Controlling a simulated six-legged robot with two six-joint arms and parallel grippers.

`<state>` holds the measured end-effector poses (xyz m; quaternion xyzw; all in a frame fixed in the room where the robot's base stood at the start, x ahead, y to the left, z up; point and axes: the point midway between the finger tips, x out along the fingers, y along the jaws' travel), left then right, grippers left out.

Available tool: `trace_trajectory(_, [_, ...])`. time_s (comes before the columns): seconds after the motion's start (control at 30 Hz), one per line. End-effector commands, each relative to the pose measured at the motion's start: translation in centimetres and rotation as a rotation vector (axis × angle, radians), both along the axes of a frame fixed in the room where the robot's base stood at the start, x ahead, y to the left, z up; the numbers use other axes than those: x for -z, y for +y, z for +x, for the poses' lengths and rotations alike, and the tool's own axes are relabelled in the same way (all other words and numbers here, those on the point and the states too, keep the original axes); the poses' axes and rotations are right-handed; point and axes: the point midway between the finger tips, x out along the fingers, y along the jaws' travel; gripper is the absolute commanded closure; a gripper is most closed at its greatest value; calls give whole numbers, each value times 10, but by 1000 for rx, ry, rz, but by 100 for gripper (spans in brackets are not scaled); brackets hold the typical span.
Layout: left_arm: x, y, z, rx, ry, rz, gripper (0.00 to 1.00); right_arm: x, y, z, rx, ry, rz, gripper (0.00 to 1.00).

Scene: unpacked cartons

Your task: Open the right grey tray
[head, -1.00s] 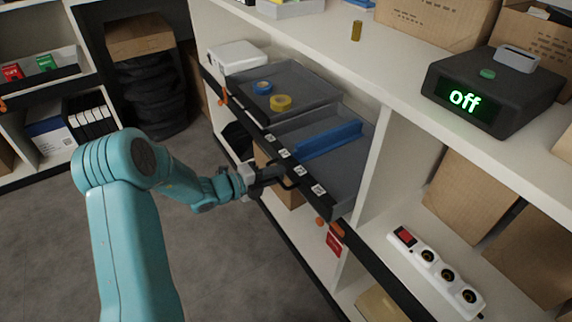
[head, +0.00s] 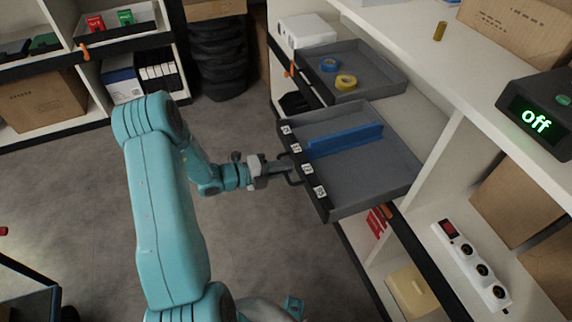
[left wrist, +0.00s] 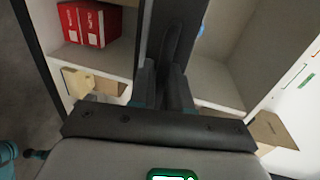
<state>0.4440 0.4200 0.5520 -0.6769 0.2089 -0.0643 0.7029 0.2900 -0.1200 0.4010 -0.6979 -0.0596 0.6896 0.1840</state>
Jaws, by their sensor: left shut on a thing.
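The right grey tray (head: 372,179) juts out past the shelf's front edge, over the floor. It has a black front with white labels and a blue divider (head: 345,139) inside. My left gripper (head: 284,172) is shut on the tray's dark handle (head: 295,176) at the middle of its front. The left wrist view shows the gripper's fingers (left wrist: 164,88) close together against a dark part, likely the handle and tray front.
Behind it, a left grey tray (head: 388,75) holds a blue and a yellow tape roll. A power strip (head: 473,265) lies on the shelf at right. A black box reading "off" (head: 540,115) stands on top. The grey floor (head: 270,235) below is clear.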

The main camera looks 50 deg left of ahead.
Motion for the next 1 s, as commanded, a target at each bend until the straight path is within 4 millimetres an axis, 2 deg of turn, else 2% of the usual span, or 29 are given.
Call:
trace_trajectory(0.3, [0,-1,0,4,-1,0,100,0,0,0,0,0,0,57])
trace_trajectory(0.33, [0,-1,0,4,-1,0,76,0,0,0,0,0,0,57])
trace_trajectory(0.37, [0,-1,0,4,-1,0,70,0,0,0,0,0,0,57])
trace_trajectory(0.67, [-1,1,-3,2,0,1,70,-1,0,0,0,0,0,57])
trace_trajectory(0.77, [-3,5,-11,-2,1,1,70,-4,0,0,0,0,0,57])
trace_trajectory(0.87, [-9,13,-28,-4,2,2,70,-11,0,0,0,0,0,57])
trace_trajectory(1.0, [-17,27,-61,-5,1,2,70,-21,0,0,0,0,0,57])
